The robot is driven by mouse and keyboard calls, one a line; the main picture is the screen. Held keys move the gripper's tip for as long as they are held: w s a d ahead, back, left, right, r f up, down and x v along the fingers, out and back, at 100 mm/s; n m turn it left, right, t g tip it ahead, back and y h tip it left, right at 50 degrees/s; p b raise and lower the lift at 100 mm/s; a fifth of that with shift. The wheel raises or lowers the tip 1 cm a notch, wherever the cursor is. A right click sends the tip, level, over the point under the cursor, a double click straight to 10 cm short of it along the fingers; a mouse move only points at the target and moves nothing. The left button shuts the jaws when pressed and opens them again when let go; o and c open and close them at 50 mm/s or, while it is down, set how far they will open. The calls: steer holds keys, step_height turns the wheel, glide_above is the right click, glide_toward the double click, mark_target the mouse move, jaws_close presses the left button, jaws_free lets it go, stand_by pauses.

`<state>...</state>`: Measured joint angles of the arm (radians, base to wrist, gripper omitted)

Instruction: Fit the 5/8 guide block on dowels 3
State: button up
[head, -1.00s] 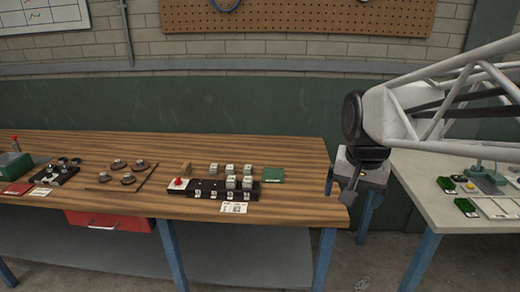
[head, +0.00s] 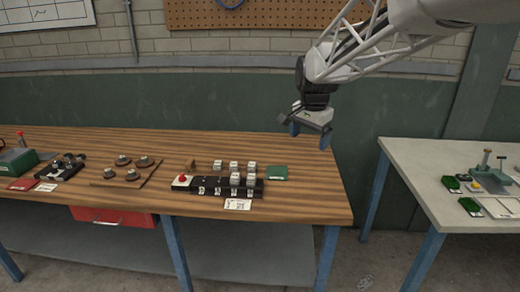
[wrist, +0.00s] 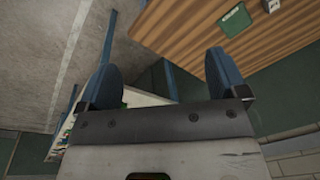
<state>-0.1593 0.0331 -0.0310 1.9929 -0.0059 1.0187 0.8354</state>
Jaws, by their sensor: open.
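A black base strip (head: 211,187) lies near the front of the wooden bench, with white number labels along its front face and a red knob (head: 181,180) on a white block at its left end. Two pale metal blocks (head: 235,179) stand on its right part. Several similar blocks (head: 233,166) stand in a row behind it. I cannot read which block is 5/8 or which dowels are 3. My gripper (head: 312,130) is open and empty, above the right end of the bench. Its two blue fingers also show apart in the wrist view (wrist: 162,80).
A green pad (head: 277,173) lies right of the blocks; it also shows in the wrist view (wrist: 234,20). A white label card (head: 238,204) lies in front. Round dark pieces (head: 133,174) and a black fixture (head: 70,161) are left. A grey table (head: 420,165) stands right, across a gap.

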steer(key=w+a+f+m, duration=0.25)
steer(key=w+a, duration=0.35)
steer(key=w, duration=0.5)
steer(key=m+g, duration=0.1)
steer(key=m, duration=0.6)
glide_above(234, 164)
steer(key=shift+n, duration=0.25)
steer(key=f, duration=2.2)
steer(key=shift+s+d, duration=0.2)
steer(key=shift+d, duration=0.15)
steer(key=shift+w+a+f, duration=0.15)
steer(key=shift+a+f, duration=0.05)
steer(key=shift+f, duration=0.05)
steer(key=shift+f, duration=1.3)
steer(key=shift+a+f, duration=0.15)
steer(key=shift+f, duration=1.15)
steer(key=shift+a+f, duration=0.1)
steer(key=shift+f, duration=1.2)
